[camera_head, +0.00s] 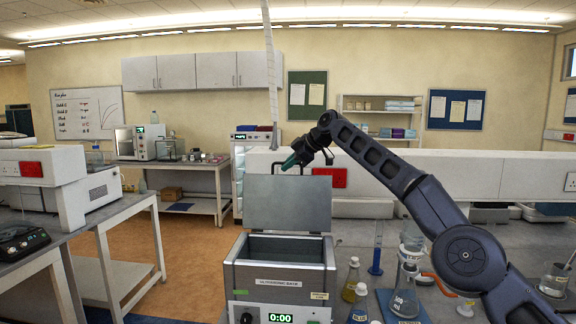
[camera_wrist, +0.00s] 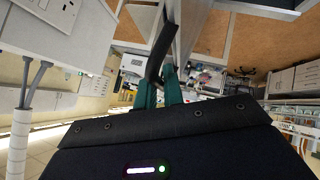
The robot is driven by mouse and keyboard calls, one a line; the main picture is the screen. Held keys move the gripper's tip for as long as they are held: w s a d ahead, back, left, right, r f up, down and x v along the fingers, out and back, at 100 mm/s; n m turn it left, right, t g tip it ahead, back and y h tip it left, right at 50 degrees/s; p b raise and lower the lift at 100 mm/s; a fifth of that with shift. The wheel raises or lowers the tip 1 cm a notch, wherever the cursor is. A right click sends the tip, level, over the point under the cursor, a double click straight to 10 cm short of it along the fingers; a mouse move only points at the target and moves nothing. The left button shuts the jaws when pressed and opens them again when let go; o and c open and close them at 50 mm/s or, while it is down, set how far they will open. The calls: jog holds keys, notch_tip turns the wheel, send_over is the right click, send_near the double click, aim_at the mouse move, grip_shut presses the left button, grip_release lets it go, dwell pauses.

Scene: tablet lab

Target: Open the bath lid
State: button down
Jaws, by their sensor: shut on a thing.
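The bath (camera_head: 280,285) is a grey metal box with a label and a green display reading 0:00, on the bench in the head view. Its grey lid (camera_head: 288,204) stands raised, roughly upright at the back edge, and the bath's mouth is uncovered. My gripper (camera_head: 290,162) is at the lid's top edge, with its teal fingers shut on the dark lid handle. The handle (camera_wrist: 162,50) also shows between the fingers in the wrist view. The exact contact is small in the head view.
Flasks with yellow liquid (camera_head: 353,280), a blue cylinder (camera_head: 376,258) and a large conical flask (camera_head: 405,295) stand right of the bath, below my arm. A white bench divider with a red socket (camera_head: 330,177) runs behind. Left of the bath is open floor.

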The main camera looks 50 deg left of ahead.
jog(key=shift+w, duration=0.1)
dwell(0.3)
jog(key=c, duration=1.5)
grip_release()
jog(key=shift+v, duration=5.4)
